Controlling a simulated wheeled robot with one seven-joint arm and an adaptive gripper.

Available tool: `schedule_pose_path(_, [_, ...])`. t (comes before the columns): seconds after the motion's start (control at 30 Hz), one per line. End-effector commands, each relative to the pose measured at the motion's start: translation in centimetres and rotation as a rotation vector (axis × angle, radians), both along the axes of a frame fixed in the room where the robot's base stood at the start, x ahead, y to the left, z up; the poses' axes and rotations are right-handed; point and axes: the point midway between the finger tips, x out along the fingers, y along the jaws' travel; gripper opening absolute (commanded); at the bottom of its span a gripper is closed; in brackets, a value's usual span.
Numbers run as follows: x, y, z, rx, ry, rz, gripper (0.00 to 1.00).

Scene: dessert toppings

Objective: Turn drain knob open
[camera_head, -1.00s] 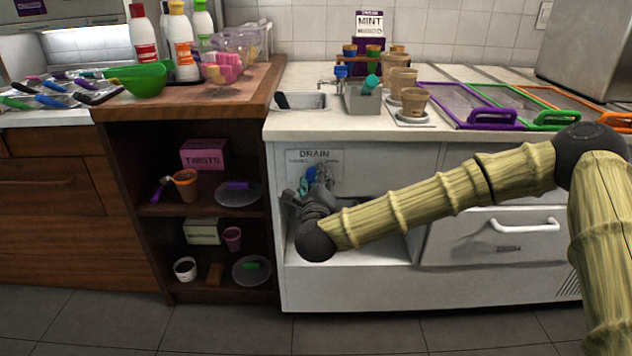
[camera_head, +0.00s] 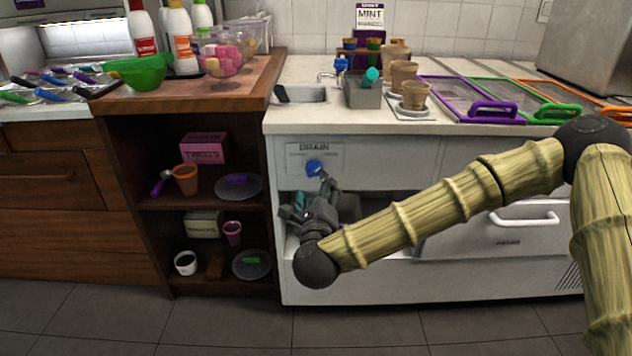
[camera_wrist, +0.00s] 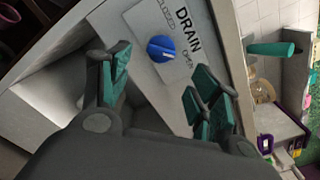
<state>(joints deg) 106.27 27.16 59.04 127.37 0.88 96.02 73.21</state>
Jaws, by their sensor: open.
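The blue drain knob (camera_head: 314,168) sits on the white cabinet front under the DRAIN label (camera_head: 314,148). In the wrist view the knob (camera_wrist: 161,48) lies between CLOSED and OPEN markings, with a pale pointer line on its face. The exact setting is hard to tell. My gripper (camera_head: 318,192) is just below the knob in the head view. In the wrist view my gripper (camera_wrist: 160,88) has its teal-padded fingers spread wide, with the knob beyond and between them, apart from both. Nothing is held.
An open cabinet recess (camera_head: 375,208) lies behind my gripper. The counter with a small sink (camera_head: 305,95) and grey bin (camera_head: 363,97) is above. A wooden shelf unit (camera_head: 190,210) stands left, and a white drawer (camera_head: 490,235) is right.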

Motion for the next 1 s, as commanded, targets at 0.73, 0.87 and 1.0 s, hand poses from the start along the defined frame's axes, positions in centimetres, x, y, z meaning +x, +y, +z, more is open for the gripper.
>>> schedule_pose_path(0.73, [-4.2, 0.0, -0.1, -0.002, 0.001, 0.001, 0.62])
schedule_pose_path(0.87, [-4.7, 0.6, -2.0, -0.061, 0.031, 0.035, 0.62])
schedule_pose_path(1.0, [-6.5, 2.0, -7.7, -0.240, 0.116, 0.140, 0.62])
